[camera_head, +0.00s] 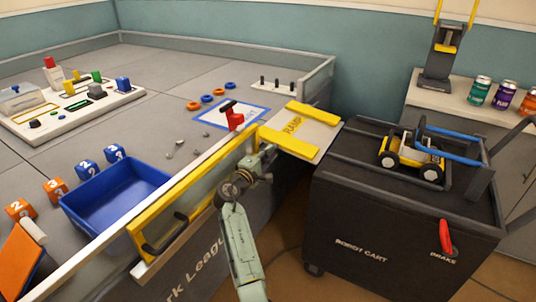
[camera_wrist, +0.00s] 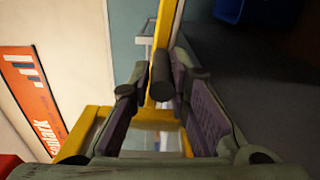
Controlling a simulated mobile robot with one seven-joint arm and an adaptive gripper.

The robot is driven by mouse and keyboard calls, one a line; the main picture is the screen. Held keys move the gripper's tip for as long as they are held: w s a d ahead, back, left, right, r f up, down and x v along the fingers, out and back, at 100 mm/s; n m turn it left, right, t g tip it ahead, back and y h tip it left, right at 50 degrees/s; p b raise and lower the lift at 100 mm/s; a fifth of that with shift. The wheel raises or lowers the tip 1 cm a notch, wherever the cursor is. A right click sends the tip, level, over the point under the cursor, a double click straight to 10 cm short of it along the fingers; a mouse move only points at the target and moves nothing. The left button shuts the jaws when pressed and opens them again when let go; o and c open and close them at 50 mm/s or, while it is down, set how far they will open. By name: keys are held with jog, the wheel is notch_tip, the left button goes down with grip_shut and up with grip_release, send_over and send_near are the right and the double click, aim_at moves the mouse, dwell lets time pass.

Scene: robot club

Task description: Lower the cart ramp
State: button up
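The ramp (camera_head: 317,134), a pale panel with yellow side strips and the word RAMP, lies roughly flat between the table edge and the cart (camera_head: 345,215). My gripper (camera_head: 266,152) is at the ramp's near left side, by the right end of the yellow-framed barrier (camera_head: 190,199). In the wrist view my gripper (camera_wrist: 160,90) has its fingers apart. A dark rounded bar (camera_wrist: 161,77) beside a yellow strip shows between or just beyond them; contact cannot be told. The cart has a red brake lever (camera_head: 446,238) and a small wheeled robot (camera_head: 411,155) on top.
A blue bin (camera_head: 115,197), numbered cubes (camera_head: 86,170) and a red-handled device (camera_head: 233,117) are on the walled table. A counter with cans (camera_head: 504,96) stands behind the cart. A strip of floor (camera_head: 285,235) is free between table and cart.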

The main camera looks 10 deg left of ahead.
jog(key=o, duration=0.4)
jog(key=shift+a+r, duration=0.1)
jog(key=v, duration=0.7)
jog(key=shift+s, duration=0.25)
